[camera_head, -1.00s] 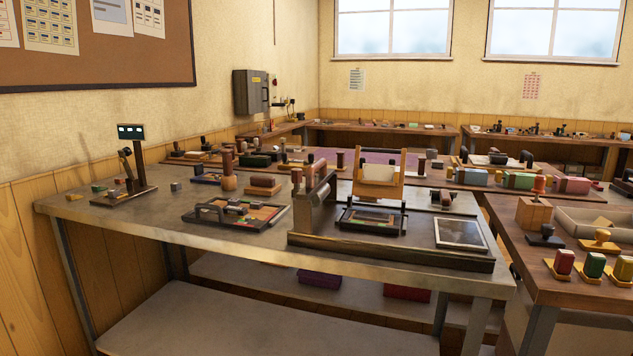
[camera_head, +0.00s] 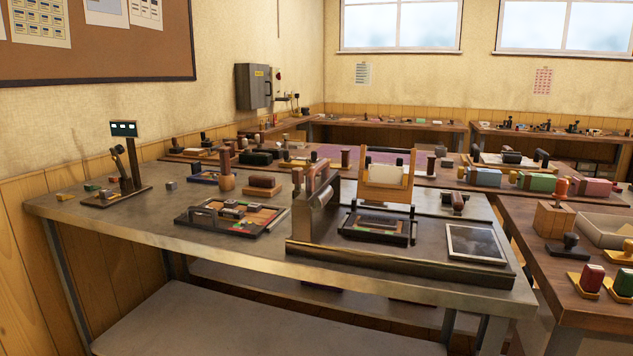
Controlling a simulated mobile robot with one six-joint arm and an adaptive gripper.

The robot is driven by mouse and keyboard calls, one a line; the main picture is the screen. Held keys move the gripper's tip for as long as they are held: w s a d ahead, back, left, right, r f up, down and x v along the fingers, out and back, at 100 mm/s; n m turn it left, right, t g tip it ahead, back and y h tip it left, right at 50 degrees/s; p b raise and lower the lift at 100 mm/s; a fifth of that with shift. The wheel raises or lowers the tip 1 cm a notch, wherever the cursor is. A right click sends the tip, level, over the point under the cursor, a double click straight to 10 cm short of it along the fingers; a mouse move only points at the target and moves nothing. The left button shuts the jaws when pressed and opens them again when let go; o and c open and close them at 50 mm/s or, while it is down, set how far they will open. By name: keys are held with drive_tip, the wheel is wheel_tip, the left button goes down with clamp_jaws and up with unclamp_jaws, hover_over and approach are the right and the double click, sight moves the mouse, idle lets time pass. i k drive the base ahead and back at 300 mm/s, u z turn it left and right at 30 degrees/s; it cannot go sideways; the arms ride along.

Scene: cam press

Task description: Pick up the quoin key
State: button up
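I cannot pick out the quoin key for certain at this size. A metal-topped worktable (camera_head: 120,232) holds the nearest tools. On its left end a dark stand (camera_head: 118,196) carries a tilted lever and a small lit display on a post. In the table's middle lies a dark tray (camera_head: 187,222) with type blocks and a handle-like bar. Behind it stands an upright wooden-handled tool (camera_head: 227,180). On the right is a press (camera_head: 300,252) with a roller, a raised wooden frame (camera_head: 386,195) and a dark bed (camera_head: 376,230). My gripper is not in view.
A wooden table (camera_head: 545,240) on the right holds stamps and a grey tray. More benches line the back wall. A grey wall box (camera_head: 254,86) hangs by the corner. The metal table's front left area is clear, with a lower shelf (camera_head: 200,330) beneath.

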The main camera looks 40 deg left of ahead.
sight(298, 173)
drive_tip(key=z, duration=0.2)
drive_tip(key=k, duration=1.1)
drive_tip(key=u, duration=1.35)
drive_tip(key=i, duration=0.8)
